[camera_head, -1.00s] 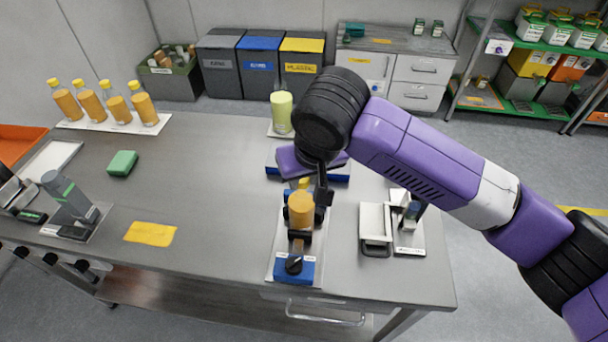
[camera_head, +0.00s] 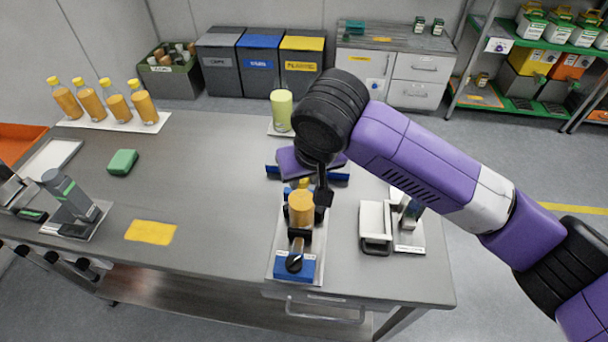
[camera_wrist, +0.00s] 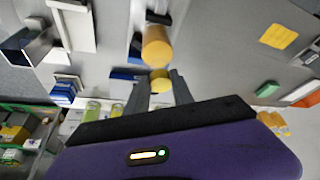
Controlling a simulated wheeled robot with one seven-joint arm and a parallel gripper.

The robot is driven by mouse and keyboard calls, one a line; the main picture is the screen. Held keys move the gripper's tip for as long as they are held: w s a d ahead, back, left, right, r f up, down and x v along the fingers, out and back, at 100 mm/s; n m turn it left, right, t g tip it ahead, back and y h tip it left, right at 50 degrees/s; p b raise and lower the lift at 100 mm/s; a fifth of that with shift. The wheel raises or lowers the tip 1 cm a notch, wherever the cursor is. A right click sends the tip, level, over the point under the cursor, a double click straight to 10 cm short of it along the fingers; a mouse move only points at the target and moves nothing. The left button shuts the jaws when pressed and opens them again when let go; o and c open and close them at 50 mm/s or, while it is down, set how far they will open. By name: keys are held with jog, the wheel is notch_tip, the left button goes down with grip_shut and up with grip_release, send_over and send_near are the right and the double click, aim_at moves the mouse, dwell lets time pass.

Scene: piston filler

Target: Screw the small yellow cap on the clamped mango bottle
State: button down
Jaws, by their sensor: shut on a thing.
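The orange mango bottle (camera_head: 301,212) stands upright in the black clamp on a white plate with a blue block (camera_head: 294,268) near the table's front edge. It also shows in the wrist view (camera_wrist: 157,48). My gripper (camera_head: 306,184) is just above the bottle's top. In the wrist view my gripper (camera_wrist: 160,86) is shut on the small yellow cap (camera_wrist: 160,75), which sits between the fingertips, close by the bottle's top end. I cannot tell whether the cap touches the bottle's neck. The neck is mostly hidden by the fingers and cap.
Several capped bottles (camera_head: 118,108) stand on a white tray at the back left. A light green cup (camera_head: 281,111) stands behind my gripper. A white stand (camera_head: 375,225) is close on the right. A green sponge (camera_head: 122,162) and yellow cloth (camera_head: 150,232) lie left, with bare table between.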

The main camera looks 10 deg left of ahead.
jog(key=shift+f, duration=0.8)
dwell(1.3)
jog(key=shift+a+r+m+h+p, duration=0.15)
jog(key=shift+m+h+p, duration=0.35)
jog(key=shift+m+p, duration=1.1)
jog(key=shift+p, duration=0.1)
jog(key=shift+s+a+m+h+p, duration=0.1)
jog(key=shift+a+m+h+p, duration=0.1)
jog(key=shift+m+h+p, duration=0.45)
jog(key=shift+a+m+h+p, duration=0.15)
jog(key=shift+m+h+p, duration=0.1)
jog(key=shift+m+p, duration=1)
jog(key=shift+m, duration=0.3)
